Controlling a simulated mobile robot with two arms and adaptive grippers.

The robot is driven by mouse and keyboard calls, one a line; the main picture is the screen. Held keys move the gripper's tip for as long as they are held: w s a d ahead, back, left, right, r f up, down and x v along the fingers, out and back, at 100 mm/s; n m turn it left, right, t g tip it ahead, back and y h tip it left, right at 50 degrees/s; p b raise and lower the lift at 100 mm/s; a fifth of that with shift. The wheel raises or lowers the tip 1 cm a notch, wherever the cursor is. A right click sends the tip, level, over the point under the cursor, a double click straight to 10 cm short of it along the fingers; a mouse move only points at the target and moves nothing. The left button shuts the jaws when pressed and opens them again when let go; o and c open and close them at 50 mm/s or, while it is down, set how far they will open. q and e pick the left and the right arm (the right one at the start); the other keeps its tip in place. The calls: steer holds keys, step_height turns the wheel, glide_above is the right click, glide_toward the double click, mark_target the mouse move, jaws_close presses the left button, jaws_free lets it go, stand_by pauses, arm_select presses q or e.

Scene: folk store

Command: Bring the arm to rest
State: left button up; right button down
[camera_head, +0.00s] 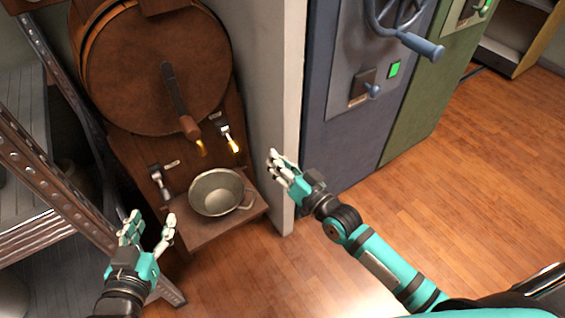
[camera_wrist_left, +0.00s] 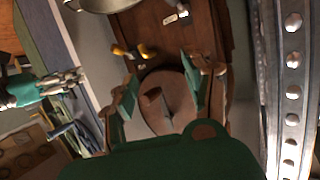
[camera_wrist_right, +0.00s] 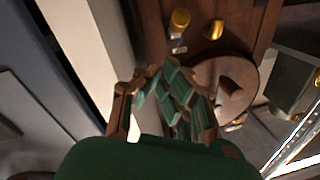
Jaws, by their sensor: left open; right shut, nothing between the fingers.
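My left gripper (camera_head: 148,236) is open and empty at the lower left of the head view, in front of the barrel stand and left of the metal pot. Its spread fingers also show in the left wrist view (camera_wrist_left: 160,92). My right gripper (camera_head: 275,160) is shut and empty, in front of the pale wall edge and to the right of the pot. Its fingers show together in the right wrist view (camera_wrist_right: 172,90). My right arm reaches in from the lower right of the head view.
A metal pot (camera_head: 217,193) stands on the shelf of a wooden stand (camera_head: 190,232) below a barrel (camera_head: 140,70) with taps. A metal rack (camera_head: 60,185) is at left. A blue-grey cabinet (camera_head: 340,120) with a wheel is at right. The wooden floor at right is clear.

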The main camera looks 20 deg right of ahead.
arm_select(q)
steer(key=shift+s+a+f+g, duration=0.2)
steer(key=shift+s+f+g, duration=0.1)
steer(key=shift+f+g, duration=0.25)
arm_select(e)
steer(key=shift+v, duration=0.9)
steer(key=shift+f, duration=0.15)
